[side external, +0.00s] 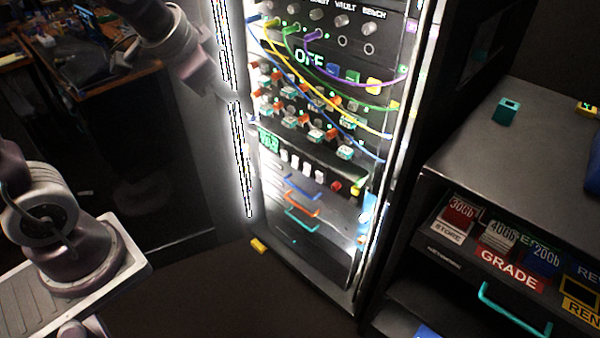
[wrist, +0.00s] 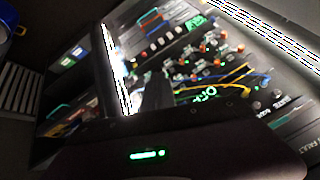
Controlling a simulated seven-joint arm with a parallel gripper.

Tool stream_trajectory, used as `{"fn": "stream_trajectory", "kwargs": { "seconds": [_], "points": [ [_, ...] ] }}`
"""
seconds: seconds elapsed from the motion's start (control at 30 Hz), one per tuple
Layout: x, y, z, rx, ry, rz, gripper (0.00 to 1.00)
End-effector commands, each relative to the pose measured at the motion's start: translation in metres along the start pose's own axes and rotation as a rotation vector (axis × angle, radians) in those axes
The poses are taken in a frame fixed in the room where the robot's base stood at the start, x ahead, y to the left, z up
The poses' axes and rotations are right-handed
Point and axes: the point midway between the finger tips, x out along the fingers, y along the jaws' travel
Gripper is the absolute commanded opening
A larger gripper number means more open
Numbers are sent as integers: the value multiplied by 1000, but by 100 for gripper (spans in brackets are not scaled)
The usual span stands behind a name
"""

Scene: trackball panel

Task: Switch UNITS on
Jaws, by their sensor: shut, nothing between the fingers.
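The tall lit rack panel (side external: 315,130) stands in the middle of the side view, with rows of switches, knobs and cables. No label reading UNITS is legible, so I cannot tell which control it is. A row of white switches (side external: 295,163) sits below the coloured toggles (side external: 300,112), and a display reads OFF (side external: 309,58). In the wrist view the panel appears tilted, with the white switches (wrist: 160,43) at the upper middle.
Yellow, blue, green and purple cables (side external: 345,100) hang across the panel's front. A dark cabinet (side external: 460,150) with labelled blocks and a teal handle (side external: 512,312) stands at right. A small yellow block (side external: 259,245) lies at the rack's foot. The floor in front is mostly clear.

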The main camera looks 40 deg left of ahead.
Motion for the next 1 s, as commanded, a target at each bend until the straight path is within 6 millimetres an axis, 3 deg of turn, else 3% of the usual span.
{"fn": "stream_trajectory", "kwargs": {
  "seconds": [0.03,0.13,0.27,0.4,0.5,0.6,0.7,1.0],
  "points": [
    [30,-12,-8,68,-7,-20,0],
    [90,-33,-24,231,10,-67,0],
    [172,-49,-26,466,30,-111,0],
    [256,-49,-6,744,62,-126,0],
    [306,-38,18,929,97,-116,0],
    [340,-23,44,1074,138,-95,0],
    [360,-11,62,1167,174,-77,0],
    [370,-2,73,1222,201,-66,0]
  ]
}}
